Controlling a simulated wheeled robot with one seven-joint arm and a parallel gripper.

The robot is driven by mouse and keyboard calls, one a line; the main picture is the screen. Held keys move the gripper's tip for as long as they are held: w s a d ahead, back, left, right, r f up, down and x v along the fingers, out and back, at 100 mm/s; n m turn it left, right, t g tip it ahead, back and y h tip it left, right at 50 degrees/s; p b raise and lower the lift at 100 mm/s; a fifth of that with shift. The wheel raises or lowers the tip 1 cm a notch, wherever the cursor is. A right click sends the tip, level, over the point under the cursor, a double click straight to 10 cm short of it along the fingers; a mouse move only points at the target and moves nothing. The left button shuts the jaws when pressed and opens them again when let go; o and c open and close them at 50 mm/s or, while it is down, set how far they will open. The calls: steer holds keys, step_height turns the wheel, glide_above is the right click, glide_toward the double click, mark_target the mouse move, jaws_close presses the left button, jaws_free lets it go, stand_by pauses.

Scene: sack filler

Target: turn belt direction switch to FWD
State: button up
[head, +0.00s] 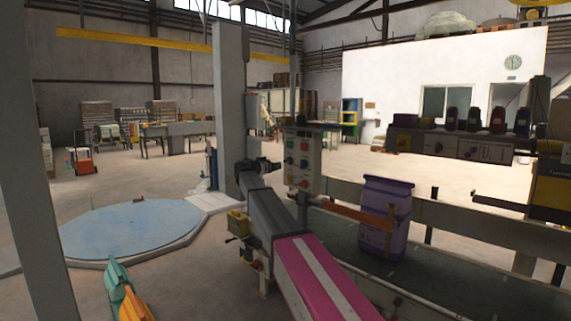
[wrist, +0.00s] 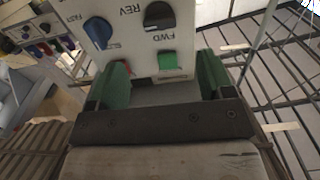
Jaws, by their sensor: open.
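The control panel (head: 303,160) stands upright in the head view at the belt's far end, its knobs small. In the wrist view the panel shows upside down. Its black knob (wrist: 159,15), the belt direction switch, sits at the top edge, near the REV and FWD lettering. Which way it points is hard to tell. My gripper (wrist: 163,66) is open and empty, its green fingers apart and in front of the panel's lower buttons, with the black knob beyond the fingertips. In the head view my gripper (head: 268,164) is just left of the panel, small and dark.
A blue knob (wrist: 98,32), a red button (wrist: 113,63) and a green button (wrist: 167,61) are close to the switch. A purple sack (head: 385,218) stands on the dark belt (head: 400,268) behind an orange bar (head: 352,212). A grey column (head: 231,100) rises left of the panel.

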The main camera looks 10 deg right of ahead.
mark_target(286, 162)
steer(key=x, duration=0.9)
steer(key=shift+w+d, duration=0.25)
steer(key=shift+d, duration=0.05)
steer(key=c, duration=0.9)
